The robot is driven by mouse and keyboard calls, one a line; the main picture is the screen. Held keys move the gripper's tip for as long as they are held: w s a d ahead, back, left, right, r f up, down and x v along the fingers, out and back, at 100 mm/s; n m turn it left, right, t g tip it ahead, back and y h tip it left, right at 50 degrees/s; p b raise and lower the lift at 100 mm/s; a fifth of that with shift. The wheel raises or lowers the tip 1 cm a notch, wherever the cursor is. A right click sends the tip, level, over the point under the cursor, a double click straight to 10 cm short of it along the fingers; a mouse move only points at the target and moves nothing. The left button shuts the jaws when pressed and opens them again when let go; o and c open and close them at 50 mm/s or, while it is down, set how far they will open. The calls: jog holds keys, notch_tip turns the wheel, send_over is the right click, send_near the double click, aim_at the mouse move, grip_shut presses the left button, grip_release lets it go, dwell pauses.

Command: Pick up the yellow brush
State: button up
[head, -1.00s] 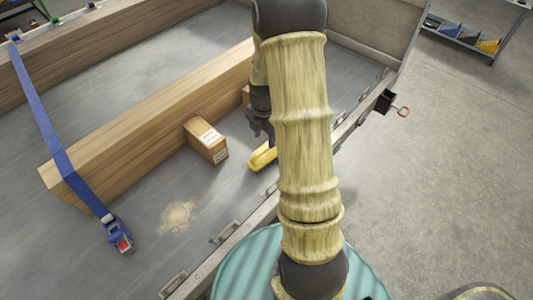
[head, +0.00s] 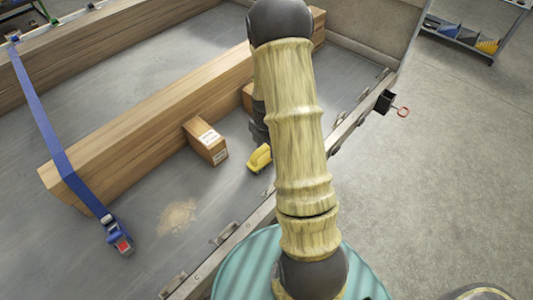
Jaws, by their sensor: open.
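The yellow brush (head: 260,158) lies on the grey trailer floor, close to the trailer's side edge. Its right part is hidden behind my arm. My gripper (head: 260,136) is a dark shape, mostly hidden behind my arm, and it shows just above the brush in the picture. It is open. Its fingertips are not clear, and I cannot tell whether they touch the brush.
A blue strap (head: 45,115) crosses the beam. A patch of sawdust (head: 178,216) lies nearby. The metal side rail (head: 240,226) runs along the near edge.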

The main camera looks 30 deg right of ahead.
grip_shut()
dwell(0.3)
notch_tip(320, 180, up, 10)
jog(key=shift+r+p, duration=0.1)
jog(key=shift+p, duration=0.2)
dwell(0.6)
jog(key=c, duration=0.8)
grip_release()
jog(key=shift+c, duration=0.6)
jog(key=shift+w, duration=0.1)
